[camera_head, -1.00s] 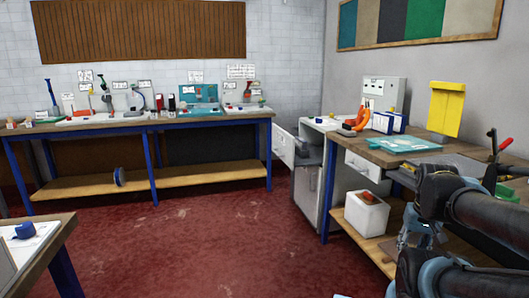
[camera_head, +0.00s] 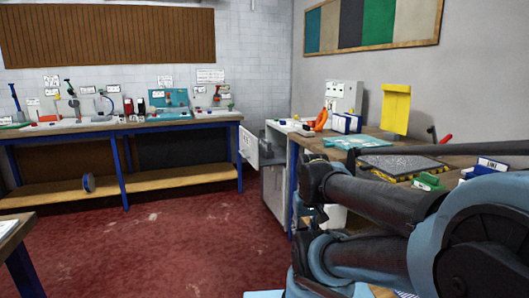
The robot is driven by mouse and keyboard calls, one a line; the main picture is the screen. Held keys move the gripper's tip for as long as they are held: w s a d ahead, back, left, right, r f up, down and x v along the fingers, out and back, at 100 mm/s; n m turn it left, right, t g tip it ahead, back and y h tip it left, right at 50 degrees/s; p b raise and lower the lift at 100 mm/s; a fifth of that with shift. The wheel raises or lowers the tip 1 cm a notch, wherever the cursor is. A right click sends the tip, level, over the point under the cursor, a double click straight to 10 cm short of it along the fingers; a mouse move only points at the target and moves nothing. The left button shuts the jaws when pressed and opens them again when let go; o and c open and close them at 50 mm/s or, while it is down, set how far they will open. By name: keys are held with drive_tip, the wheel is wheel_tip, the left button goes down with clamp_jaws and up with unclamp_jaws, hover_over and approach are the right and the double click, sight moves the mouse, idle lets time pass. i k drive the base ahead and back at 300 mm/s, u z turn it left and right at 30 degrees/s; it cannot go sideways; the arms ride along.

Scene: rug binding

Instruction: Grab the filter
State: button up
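I cannot tell which item is the filter; nothing in view is clearly recognisable as one. On the right workbench (camera_head: 372,132) lie a dark grey speckled pad with yellow-black edges (camera_head: 400,165), a teal mat (camera_head: 352,142), an orange tool (camera_head: 321,120) and small blue-and-white boxes (camera_head: 346,123). My arm fills the lower right and hides the bench's front and the space below. My gripper's fingertips do not show.
Another table corner (camera_head: 15,235) is lower left. Red floor (camera_head: 150,240) between is clear.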

sight(266, 144)
drive_tip(key=u, duration=0.1)
drive_tip(key=i, duration=1)
drive_tip(key=z, duration=0.1)
drive_tip(key=k, duration=1.2)
drive_tip(key=u, duration=0.4)
drive_tip(key=i, duration=1.95)
drive_tip(key=z, duration=1.15)
drive_tip(key=i, duration=0.25)
drive_tip(key=u, duration=0.1)
